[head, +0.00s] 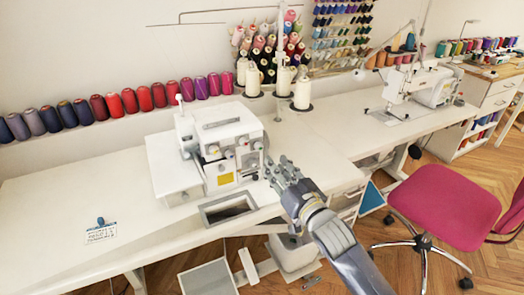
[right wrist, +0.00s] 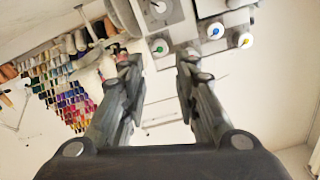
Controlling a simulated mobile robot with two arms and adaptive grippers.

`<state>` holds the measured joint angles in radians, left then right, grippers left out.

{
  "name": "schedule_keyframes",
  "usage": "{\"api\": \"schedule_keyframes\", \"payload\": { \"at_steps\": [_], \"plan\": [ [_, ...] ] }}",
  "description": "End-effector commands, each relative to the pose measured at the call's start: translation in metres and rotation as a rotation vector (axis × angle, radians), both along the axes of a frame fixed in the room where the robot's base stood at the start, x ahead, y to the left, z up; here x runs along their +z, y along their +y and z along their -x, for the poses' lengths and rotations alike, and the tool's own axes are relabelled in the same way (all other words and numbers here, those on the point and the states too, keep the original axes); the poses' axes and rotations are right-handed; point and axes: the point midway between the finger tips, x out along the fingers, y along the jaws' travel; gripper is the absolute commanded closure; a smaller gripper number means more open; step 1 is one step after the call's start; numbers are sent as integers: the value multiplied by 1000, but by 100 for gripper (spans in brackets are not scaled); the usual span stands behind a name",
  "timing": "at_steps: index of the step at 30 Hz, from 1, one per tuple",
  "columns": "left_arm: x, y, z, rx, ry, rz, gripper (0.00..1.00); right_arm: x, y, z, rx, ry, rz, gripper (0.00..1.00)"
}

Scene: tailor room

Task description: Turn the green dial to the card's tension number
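The white sewing machine (head: 228,135) stands on the long white table, with several small dials on its front. In the right wrist view the green-centred dial (right wrist: 160,47) shows just beyond the gap between my fingertips. A blue-centred dial (right wrist: 214,32) and a yellow-centred dial (right wrist: 245,40) sit right of it. My right gripper (head: 279,170) is at the machine's right front corner; in the right wrist view (right wrist: 160,65) its fingers are apart with nothing between them. The small card (head: 101,233) lies at the table's left; its writing is too small to read. My left gripper is not in view.
White thread cones (head: 254,82) stand behind the machine. A row of spools (head: 115,104) runs along the wall. A rectangular opening (head: 227,209) is in the table before the machine. A pink chair (head: 445,198) stands at the right. The table's left part is mostly clear.

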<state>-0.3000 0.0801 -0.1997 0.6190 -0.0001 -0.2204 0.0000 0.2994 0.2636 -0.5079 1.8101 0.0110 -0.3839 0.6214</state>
Motion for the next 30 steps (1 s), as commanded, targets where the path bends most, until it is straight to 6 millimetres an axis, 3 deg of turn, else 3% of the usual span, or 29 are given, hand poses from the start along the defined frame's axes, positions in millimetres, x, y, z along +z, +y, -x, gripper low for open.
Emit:
{"api": "schedule_keyframes", "payload": {
  "at_steps": [15,21,30],
  "plan": [
    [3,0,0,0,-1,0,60,0,34,-71,0,0,1,72],
    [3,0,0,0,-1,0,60,0,40,-83,0,0,1,72],
    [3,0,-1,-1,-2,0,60,0,41,-86,0,0,2,72]
  ]
}}
